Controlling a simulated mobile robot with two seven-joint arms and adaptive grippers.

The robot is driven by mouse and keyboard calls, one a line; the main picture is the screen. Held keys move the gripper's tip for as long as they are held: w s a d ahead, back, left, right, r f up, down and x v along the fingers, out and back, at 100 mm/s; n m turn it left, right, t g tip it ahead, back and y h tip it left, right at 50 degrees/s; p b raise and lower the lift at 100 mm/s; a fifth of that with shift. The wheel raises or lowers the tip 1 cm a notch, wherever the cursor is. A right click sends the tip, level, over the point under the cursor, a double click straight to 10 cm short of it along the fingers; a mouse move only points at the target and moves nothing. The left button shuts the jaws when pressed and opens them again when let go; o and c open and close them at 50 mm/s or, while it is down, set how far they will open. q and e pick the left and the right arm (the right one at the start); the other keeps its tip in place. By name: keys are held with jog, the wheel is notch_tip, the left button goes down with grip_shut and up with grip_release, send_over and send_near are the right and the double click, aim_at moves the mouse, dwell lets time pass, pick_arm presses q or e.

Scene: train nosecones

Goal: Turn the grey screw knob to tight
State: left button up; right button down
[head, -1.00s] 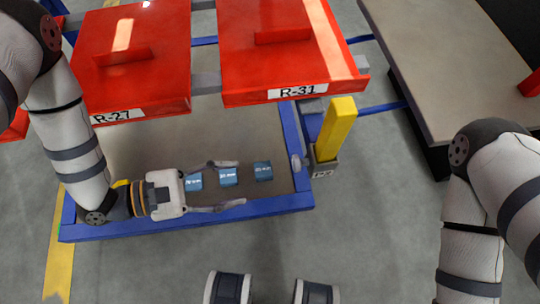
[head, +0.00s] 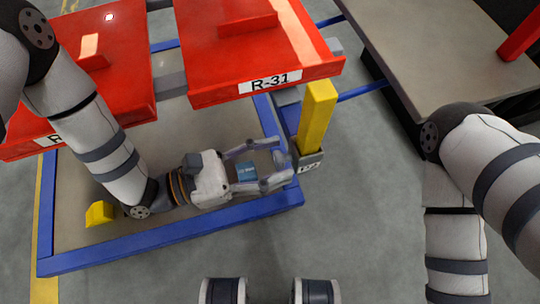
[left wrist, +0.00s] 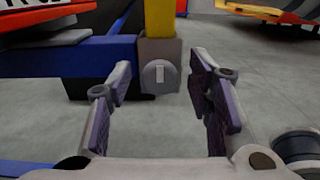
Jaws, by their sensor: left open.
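The grey screw knob (left wrist: 160,76) shows in the left wrist view as a round disc with a pale upright ridge, on the grey base (left wrist: 160,50) of a yellow post (head: 317,115). My left gripper (head: 283,162) is open and points right toward this base in the head view. In the left wrist view the knob lies ahead, between the two fingers, with a gap in front of it. In the head view I cannot clearly make out the knob near the fingertips. My right arm is at the right; its gripper is out of view.
A blue frame (head: 170,238) surrounds a flat bed below my left arm. The red R-31 panel (head: 255,60) overhangs behind. A brown table (head: 420,40) stands at the back right. Grey floor is clear in front.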

pick_arm(q)
grip_shut()
